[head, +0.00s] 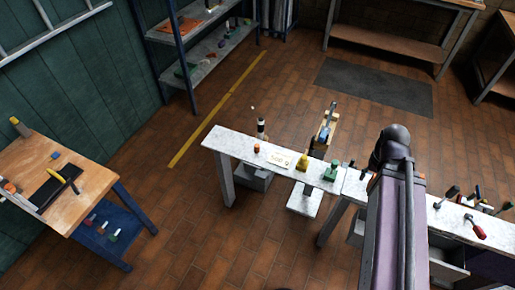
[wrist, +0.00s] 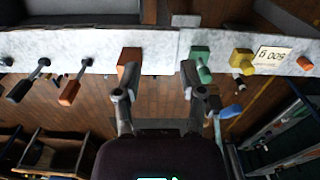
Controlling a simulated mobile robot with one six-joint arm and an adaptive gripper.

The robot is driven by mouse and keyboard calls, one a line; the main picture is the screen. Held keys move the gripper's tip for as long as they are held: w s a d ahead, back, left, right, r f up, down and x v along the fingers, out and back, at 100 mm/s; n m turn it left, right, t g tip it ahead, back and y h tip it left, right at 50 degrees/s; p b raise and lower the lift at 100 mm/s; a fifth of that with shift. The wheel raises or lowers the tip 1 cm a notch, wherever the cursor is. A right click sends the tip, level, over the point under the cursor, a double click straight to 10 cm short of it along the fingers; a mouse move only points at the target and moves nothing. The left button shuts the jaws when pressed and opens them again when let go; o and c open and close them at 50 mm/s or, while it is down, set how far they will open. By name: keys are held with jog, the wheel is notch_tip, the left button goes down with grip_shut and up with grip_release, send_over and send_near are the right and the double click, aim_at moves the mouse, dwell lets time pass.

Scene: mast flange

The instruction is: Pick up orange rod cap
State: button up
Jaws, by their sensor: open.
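My gripper (wrist: 155,88) is open and empty in the wrist view, pointing at the pale bench top. An orange block-like piece (wrist: 128,63) stands on the bench near the left fingertip, partly covered by it. A smaller orange piece (wrist: 305,63) lies at the far right of the wrist view, beside a printed card. It also shows in the head view (head: 257,148), near the bench's left end. I cannot tell for sure which of the two is the rod cap. In the head view my arm hides my gripper.
A green piece (wrist: 201,66) stands by the right fingertip. Beyond it are a yellow piece (wrist: 242,62) and the card (wrist: 272,57). Several handled tools, one an orange-handled one (wrist: 70,92), lie to the left. A wooden table (head: 95,185) stands at the head view's left.

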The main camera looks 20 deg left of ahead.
jog(key=shift+f, duration=0.1)
